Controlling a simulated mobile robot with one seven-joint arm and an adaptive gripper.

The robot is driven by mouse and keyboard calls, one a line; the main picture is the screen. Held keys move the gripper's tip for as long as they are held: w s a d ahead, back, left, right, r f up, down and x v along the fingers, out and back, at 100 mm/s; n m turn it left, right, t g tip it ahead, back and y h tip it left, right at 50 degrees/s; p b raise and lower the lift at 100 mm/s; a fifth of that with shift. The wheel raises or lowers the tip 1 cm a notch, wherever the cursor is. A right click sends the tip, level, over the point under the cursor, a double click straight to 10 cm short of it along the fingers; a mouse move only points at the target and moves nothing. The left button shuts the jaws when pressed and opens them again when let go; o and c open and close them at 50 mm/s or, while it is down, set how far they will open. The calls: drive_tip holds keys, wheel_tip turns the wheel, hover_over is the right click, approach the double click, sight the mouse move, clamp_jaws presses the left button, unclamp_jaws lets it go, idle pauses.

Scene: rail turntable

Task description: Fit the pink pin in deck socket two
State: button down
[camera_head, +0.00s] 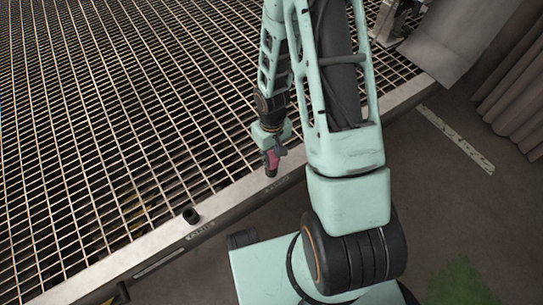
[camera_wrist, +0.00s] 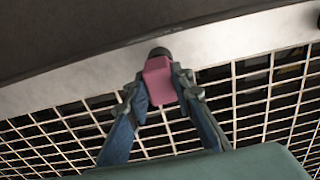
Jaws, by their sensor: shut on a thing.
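My gripper (camera_head: 272,153) is shut on the pink pin (camera_head: 271,161) and holds it over the deck's edge, near the metal rim. In the wrist view my gripper (camera_wrist: 161,88) has one finger on each side of the pin's pink block (camera_wrist: 159,80). The pin's dark round end (camera_wrist: 158,52) points away from my gripper, over the pale rim. I cannot tell whether a socket lies under the pin.
The grating deck (camera_head: 110,110) fills the left, bordered by a pale metal rim (camera_head: 225,200) with small unreadable markings. Dark floor lies beyond it. A grey panel (camera_head: 455,40) and a brown curtain (camera_head: 515,95) stand at the upper right.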

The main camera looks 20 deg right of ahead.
drive_tip(key=shift+f, duration=0.2)
drive_tip(key=c, duration=1.6)
unclamp_jaws()
drive_tip(key=shift+r, duration=0.1)
wheel_tip(320, 180, up, 12)
